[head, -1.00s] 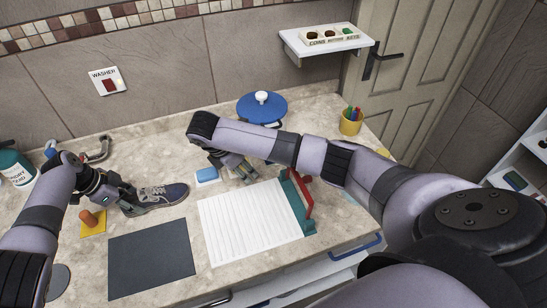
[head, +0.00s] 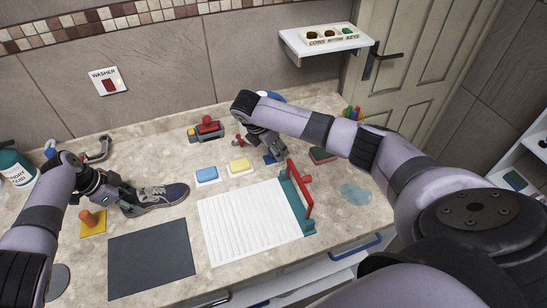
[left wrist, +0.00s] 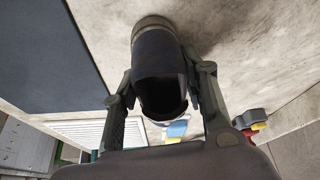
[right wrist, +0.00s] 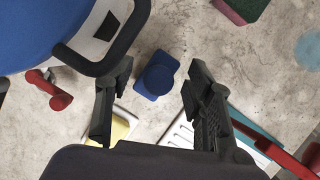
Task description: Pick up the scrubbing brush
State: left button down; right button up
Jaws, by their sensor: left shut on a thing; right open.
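A small blue block with a round knob (right wrist: 157,78) lies on the counter between and beyond the fingers of my right gripper (right wrist: 153,82), which is open and empty. The block also shows under that gripper in the head view (head: 269,158). I cannot tell for certain that it is the scrubbing brush. A grey and red item (head: 208,127) stands farther back to the left. My left gripper (head: 122,205) is shut on a dark grey shoe (head: 160,196), which is at the counter; the left wrist view shows the shoe's opening (left wrist: 160,95).
Blue (head: 207,174) and yellow (head: 240,166) blocks sit on white trays. A white ribbed board (head: 250,220) has a teal and red piece (head: 298,205) at its right edge. A blue pot (right wrist: 40,30) stands close beside my right gripper. A dark mat (head: 150,258) lies in front.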

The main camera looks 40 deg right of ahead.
jog(key=shift+f, duration=0.55)
grip_shut()
